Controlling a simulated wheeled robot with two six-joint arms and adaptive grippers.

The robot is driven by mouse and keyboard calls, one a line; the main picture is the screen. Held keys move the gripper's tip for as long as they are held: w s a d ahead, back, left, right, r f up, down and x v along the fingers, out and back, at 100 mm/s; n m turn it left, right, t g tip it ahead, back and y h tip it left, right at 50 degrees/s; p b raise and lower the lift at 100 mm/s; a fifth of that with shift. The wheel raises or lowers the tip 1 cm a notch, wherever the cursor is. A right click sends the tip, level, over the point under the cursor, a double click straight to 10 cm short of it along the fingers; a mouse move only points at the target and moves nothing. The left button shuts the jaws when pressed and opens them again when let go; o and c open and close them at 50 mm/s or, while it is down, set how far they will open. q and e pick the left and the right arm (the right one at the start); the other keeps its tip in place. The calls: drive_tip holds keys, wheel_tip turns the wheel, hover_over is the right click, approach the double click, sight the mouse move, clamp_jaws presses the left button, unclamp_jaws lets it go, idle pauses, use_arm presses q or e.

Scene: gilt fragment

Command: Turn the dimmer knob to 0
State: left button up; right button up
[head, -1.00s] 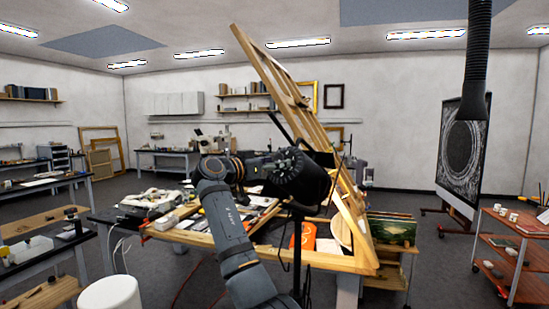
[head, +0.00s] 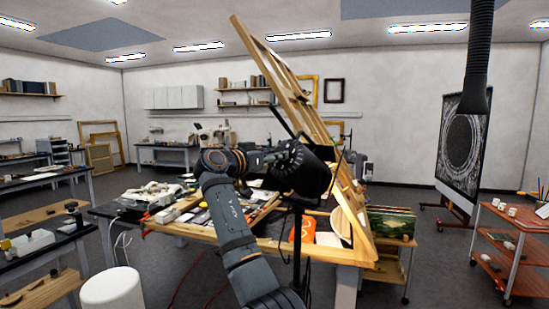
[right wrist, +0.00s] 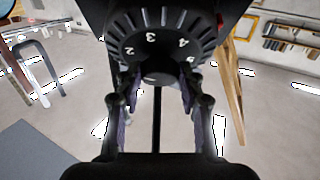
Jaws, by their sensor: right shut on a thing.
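The dimmer knob (right wrist: 150,38) is a black ridged dial with white numbers; 2, 3, 4 and part of a 5 show in the right wrist view. It is on a black lamp housing (head: 308,176) on a dark stand in front of the wooden easel. My right gripper (right wrist: 157,90) is at the knob, one finger on each side of its lower part, shut on it. In the head view my right gripper (head: 268,163) overlaps the left side of the lamp. No index mark or 0 is readable. My left gripper is not in view.
A cluttered wooden table (head: 210,233) stands behind my right arm, and the tilted easel (head: 303,95) rises behind the lamp. A white stool (head: 112,288) is at the lower left. A red trolley (head: 505,245) is at the right, with open floor before it.

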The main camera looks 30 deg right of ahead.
drive_tip(key=n+t+y, duration=0.2)
drive_tip(key=n, duration=0.4)
drive_tip(key=s+r+n+t+y, duration=0.1)
drive_tip(key=n+t+y, duration=0.1)
drive_tip(key=n, duration=0.4)
drive_tip(key=d+n+t+y+p, duration=0.1)
drive_tip(key=n+y, duration=0.3)
drive_tip(key=n, duration=0.2)
drive_tip(key=shift+s+r+t, duration=0.15)
drive_tip(key=shift+r+t, duration=0.1)
drive_tip(key=shift+t, duration=0.15)
drive_tip(key=n+p, duration=0.1)
drive_tip(key=n+y+p, duration=0.1)
drive_tip(key=p, duration=0.1)
drive_tip(key=n+g+y+p, duration=0.1)
drive_tip(key=n, duration=0.1)
drive_tip(key=shift+d+r, duration=0.2)
drive_tip(key=shift+r, duration=0.05)
drive_tip(key=shift+n+y+p, duration=0.4)
drive_tip(key=shift+n+p, duration=0.4)
drive_tip(key=shift+p, duration=0.35)
drive_tip(key=shift+f+n+g+p, duration=0.15)
drive_tip(key=shift+n+g+p, duration=0.15)
drive_tip(key=shift+g+p, duration=0.15)
